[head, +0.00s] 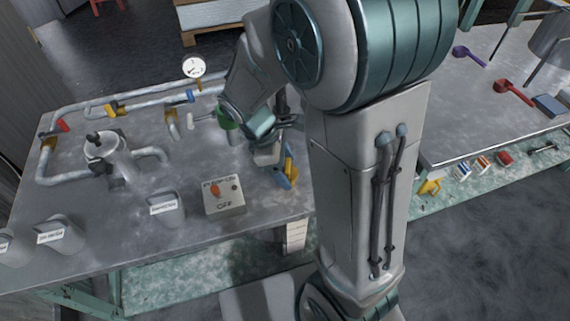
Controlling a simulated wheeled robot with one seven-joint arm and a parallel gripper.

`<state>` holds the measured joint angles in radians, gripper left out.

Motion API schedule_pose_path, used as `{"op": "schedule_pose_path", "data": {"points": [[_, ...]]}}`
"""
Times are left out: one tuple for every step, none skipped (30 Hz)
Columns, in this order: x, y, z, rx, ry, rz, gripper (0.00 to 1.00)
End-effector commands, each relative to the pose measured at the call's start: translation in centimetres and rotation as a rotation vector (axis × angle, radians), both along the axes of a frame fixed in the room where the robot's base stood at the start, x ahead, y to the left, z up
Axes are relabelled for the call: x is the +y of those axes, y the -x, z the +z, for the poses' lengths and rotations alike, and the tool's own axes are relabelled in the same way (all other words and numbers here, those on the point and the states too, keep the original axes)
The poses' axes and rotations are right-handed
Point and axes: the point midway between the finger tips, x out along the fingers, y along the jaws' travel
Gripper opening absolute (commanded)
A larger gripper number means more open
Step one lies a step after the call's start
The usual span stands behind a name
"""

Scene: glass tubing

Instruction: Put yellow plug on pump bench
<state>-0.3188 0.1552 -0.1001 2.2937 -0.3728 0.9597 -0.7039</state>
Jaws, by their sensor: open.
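The pump bench (110,225) is the grey metal table at the left, with pipes, a pump and a control box on it. My gripper (270,158) is open and low over the bench's right part, partly hidden by my arm. Just right of it, a yellow piece (291,165) shows beside a blue piece; I cannot tell whether this is the yellow plug or a valve, nor whether it touches the gripper.
A control box (224,197) marked OFF, several labelled grey cups (168,208), a pump (105,152) and a gauge (193,68) stand on the pump bench. The right-hand table (455,125) holds a purple item (468,54) and a red item (513,91). Bare bench lies around the control box.

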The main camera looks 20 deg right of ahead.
Motion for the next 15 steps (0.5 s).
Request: {"op": "schedule_pose_path", "data": {"points": [[0.0,0.0,0.0,0.0,0.0,0.0,0.68],[0.0,0.0,0.1,0.0,0.0,0.0,0.68],[0.0,0.0,0.3,-0.001,-0.001,0.0,0.68],[0.0,0.0,0.6,-0.001,-0.001,0.0,0.68],[0.1,-0.1,0.8,-0.002,-0.001,0.001,0.68],[0.3,-0.2,1.3,-0.002,-0.001,0.001,0.68],[0.5,-0.2,1.8,-0.002,-0.001,0.001,0.68],[0.6,-0.3,2.3,-0.004,-0.002,0.0,0.68],[0.9,-0.4,3.1,-0.004,-0.002,0.0,0.68],[1.1,-0.5,3.7,-0.004,-0.002,0.0,0.68],[1.4,-0.7,4.3,-0.005,-0.001,0.002,0.68],[1.7,-0.8,5.2,-0.005,-0.001,0.002,0.68],[2.0,-0.9,5.8,-0.005,-0.001,0.002,0.68],[2.2,-1.0,6.5,-0.004,-0.002,0.001,0.68],[2.5,-1.1,7.3,-0.004,-0.002,0.0,0.68]]}}
